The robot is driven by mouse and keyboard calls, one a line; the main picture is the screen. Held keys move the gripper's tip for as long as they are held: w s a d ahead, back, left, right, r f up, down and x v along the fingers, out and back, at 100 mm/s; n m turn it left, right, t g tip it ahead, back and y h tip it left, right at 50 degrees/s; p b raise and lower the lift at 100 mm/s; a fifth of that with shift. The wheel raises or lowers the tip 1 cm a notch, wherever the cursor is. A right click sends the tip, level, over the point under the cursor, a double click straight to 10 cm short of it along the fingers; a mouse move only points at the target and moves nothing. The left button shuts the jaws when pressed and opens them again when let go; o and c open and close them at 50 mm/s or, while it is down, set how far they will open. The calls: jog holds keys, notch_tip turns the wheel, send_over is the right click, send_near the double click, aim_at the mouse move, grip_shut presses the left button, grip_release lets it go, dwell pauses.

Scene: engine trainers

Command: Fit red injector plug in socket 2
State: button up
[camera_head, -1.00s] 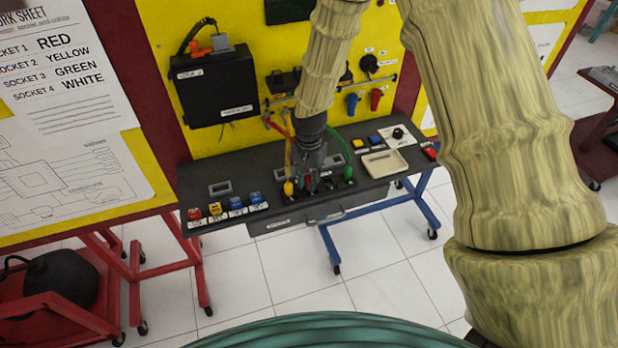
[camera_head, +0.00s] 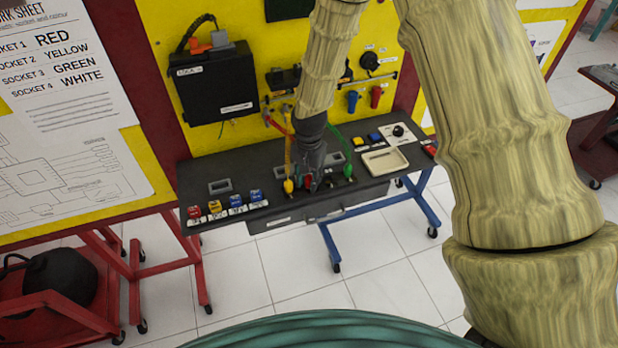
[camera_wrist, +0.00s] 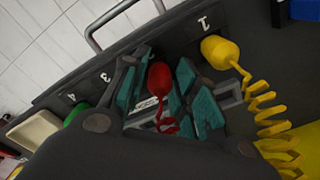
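The red injector plug (camera_wrist: 160,78) stands between the teal pads of my gripper (camera_wrist: 163,86), with narrow gaps at its sides. My gripper looks open around it. The plug is in the socket row between the labels 1 and 3; the socket under it and its label are hidden, so I cannot tell how deep it sits. In the head view, my gripper (camera_head: 308,184) is low over the front of the bench, with the red plug (camera_head: 309,177) partly showing between its fingers.
The yellow plug (camera_wrist: 221,51) with its coiled cord stands close beside my gripper at label 1. The green plug (camera_head: 348,170) stands on the other side. A cream tray (camera_head: 385,161) lies right on the dark bench (camera_head: 240,172). Coloured blocks line the left front edge.

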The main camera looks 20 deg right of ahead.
jog(key=shift+r, duration=0.15)
jog(key=shift+r+p, duration=1.75)
jog(key=shift+r, duration=0.9)
jog(key=shift+r+p, duration=0.8)
jog(key=shift+r, duration=0.35)
jog(key=o, duration=0.6)
jog(key=shift+c, duration=0.2)
notch_tip(320, 180, up, 12)
